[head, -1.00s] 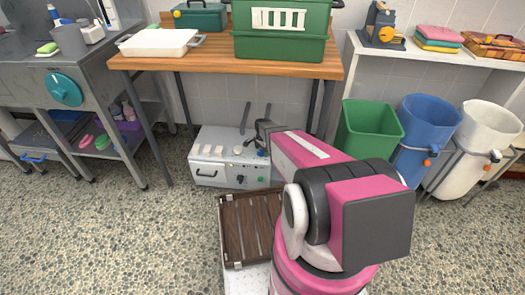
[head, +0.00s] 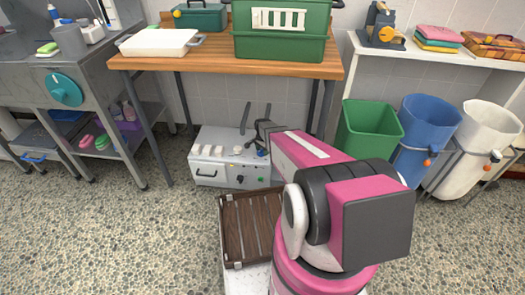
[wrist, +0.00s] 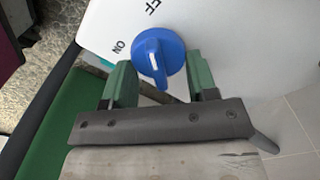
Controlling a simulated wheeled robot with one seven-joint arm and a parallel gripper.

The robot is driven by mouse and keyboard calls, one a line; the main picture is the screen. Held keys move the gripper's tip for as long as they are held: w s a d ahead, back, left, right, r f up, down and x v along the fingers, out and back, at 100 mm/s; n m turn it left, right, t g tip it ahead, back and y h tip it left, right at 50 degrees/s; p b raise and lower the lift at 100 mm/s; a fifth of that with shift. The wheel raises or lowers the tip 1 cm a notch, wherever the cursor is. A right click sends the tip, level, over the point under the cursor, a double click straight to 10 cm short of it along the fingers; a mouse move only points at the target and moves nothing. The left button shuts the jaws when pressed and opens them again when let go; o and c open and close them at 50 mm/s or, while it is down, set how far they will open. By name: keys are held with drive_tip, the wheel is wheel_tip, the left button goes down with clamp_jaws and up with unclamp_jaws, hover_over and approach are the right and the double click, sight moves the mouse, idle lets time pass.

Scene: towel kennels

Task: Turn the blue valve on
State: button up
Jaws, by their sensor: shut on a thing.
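The blue valve (wrist: 158,50) is a round knob with a raised grip on a white panel (wrist: 225,35) in the wrist view. Its white pointer line faces the lower edge of the picture. The lettering ON is to its left, and another partly cut-off label is above it. My gripper (wrist: 160,78) has green fingertips on either side of the knob and is shut on it. In the head view, a white-grey box (head: 210,172) with knobs stands on the floor; the dark front of my arm is over its right part. I cannot make out the fingertips or the blue valve there.
A wooden table (head: 215,66) stands behind and above the box. A brown slatted case (head: 240,228) lies in front of it. A green bin (head: 368,130) and a blue bin (head: 428,125) stand to the right. Speckled floor is clear at the left.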

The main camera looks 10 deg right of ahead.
drive_tip(key=n, duration=0.4)
drive_tip(key=shift+w+a, duration=0.1)
drive_tip(key=shift+w, duration=0.05)
drive_tip(key=n, duration=0.4)
drive_tip(key=shift+a, duration=0.15)
drive_tip(key=n, duration=0.4)
drive_tip(key=shift+a, duration=0.2)
drive_tip(key=shift+a+n, duration=0.15)
drive_tip(key=shift+n, duration=1.95)
drive_tip(key=o, duration=0.9)
